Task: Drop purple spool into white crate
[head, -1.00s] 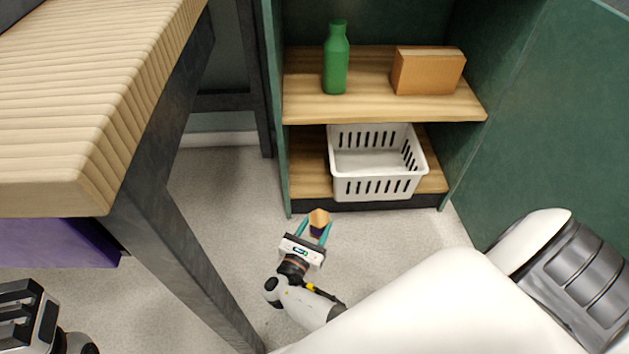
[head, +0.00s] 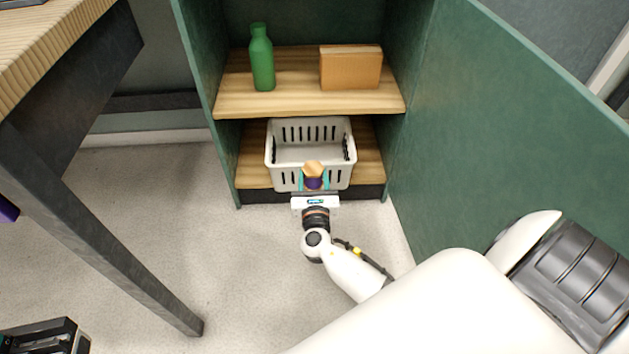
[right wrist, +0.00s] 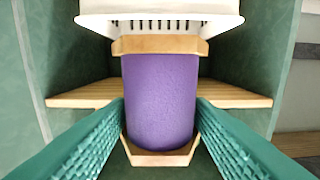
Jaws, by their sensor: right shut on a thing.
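The purple spool (right wrist: 161,98) has wooden hexagonal ends. In the right wrist view it stands between the teal fingers of my right gripper (right wrist: 161,128), which is shut on it. In the head view the spool (head: 314,183) and my right gripper (head: 314,187) are at the front of the white crate (head: 282,178), overlapping its front wall in the picture. The crate sits on the lower shelf and looks empty, though the spool hides part of it. It also shows at the top of the right wrist view (right wrist: 160,20). My left gripper (head: 45,340) is at the bottom left corner, partly cut off.
The upper wooden shelf (head: 300,105) holds a green bottle (head: 262,62) and a brown box (head: 350,70) above the crate. Green cabinet walls (head: 480,130) stand on both sides. A table with a dark leg (head: 110,240) is at left. The floor (head: 240,270) is clear.

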